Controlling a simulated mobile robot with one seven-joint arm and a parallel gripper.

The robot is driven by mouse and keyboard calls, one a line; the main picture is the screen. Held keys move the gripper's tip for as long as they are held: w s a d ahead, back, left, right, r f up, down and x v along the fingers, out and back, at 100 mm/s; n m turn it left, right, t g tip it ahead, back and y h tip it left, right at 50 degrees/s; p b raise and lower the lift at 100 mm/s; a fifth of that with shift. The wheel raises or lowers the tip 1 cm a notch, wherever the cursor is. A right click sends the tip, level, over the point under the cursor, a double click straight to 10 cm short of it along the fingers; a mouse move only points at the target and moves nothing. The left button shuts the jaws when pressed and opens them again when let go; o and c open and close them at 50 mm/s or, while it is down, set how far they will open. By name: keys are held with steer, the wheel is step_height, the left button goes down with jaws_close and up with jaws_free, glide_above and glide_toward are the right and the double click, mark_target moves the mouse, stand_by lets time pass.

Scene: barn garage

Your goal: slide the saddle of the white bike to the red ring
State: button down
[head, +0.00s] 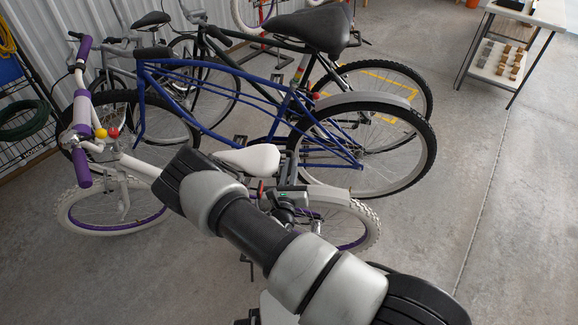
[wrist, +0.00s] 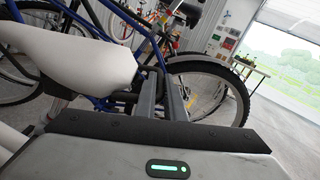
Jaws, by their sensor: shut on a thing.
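The white bike (head: 120,180) has purple grips and white tyres and stands in the middle of the head view. Its white saddle (head: 250,160) is just beyond my gripper; in the wrist view it fills the upper left (wrist: 75,55). The exact gripped spot is hidden behind the saddle edge and the fingers. A small red-orange mark (head: 261,187) shows below the saddle beside my gripper; I cannot tell whether it is the red ring.
A blue bike (head: 215,128) with a black saddle stands close behind the white one. Other bikes stand further back by the wall. A table (head: 545,12) is at the upper right. The concrete floor on the right (head: 500,220) is clear.

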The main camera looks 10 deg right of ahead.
steer(key=shift+d+r, duration=0.1)
steer(key=shift+r, duration=0.05)
steer(key=c, duration=1.8)
jaws_free()
steer(key=shift+c, duration=0.2)
steer(key=shift+s, duration=0.1)
steer(key=p+v, duration=0.1)
steer(key=v, duration=1.6)
steer(key=shift+s+r, duration=0.1)
